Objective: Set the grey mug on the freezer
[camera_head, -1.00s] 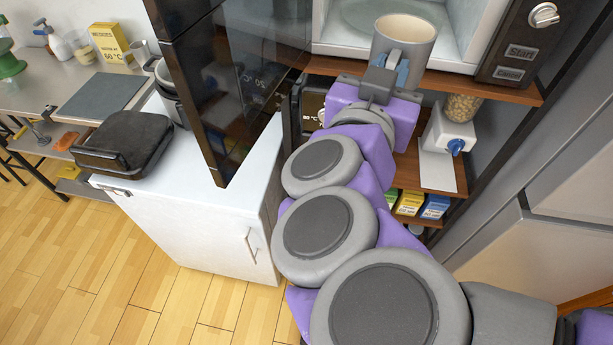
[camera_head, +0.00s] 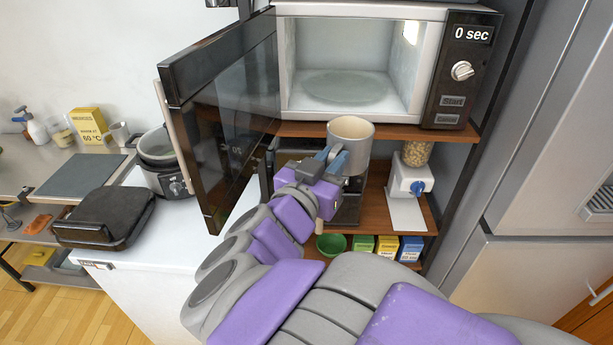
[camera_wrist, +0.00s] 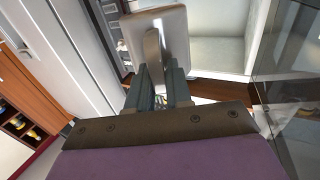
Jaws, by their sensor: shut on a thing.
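The grey mug (camera_head: 350,145) is upright in front of the shelf unit, just below the open microwave. My gripper (camera_head: 331,160) is shut on the mug's handle, at the mug's lower left in the head view. In the wrist view the mug (camera_wrist: 158,40) is at the top, its handle between the fingers (camera_wrist: 156,75). A low white unit (camera_head: 125,290), which looks like the freezer, stands at the lower left. Its top holds a black grill and a pot, with bare white surface in front of and between them. A tall grey fridge or fridge-freezer (camera_head: 540,190) stands at the right.
The microwave (camera_head: 285,60) is open and empty, its dark door (camera_head: 225,125) swung out left, above the white unit. The black grill (camera_head: 105,215) and pot (camera_head: 160,165) occupy the white top. A dispenser (camera_head: 408,180) and small boxes (camera_head: 385,246) are on the shelves.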

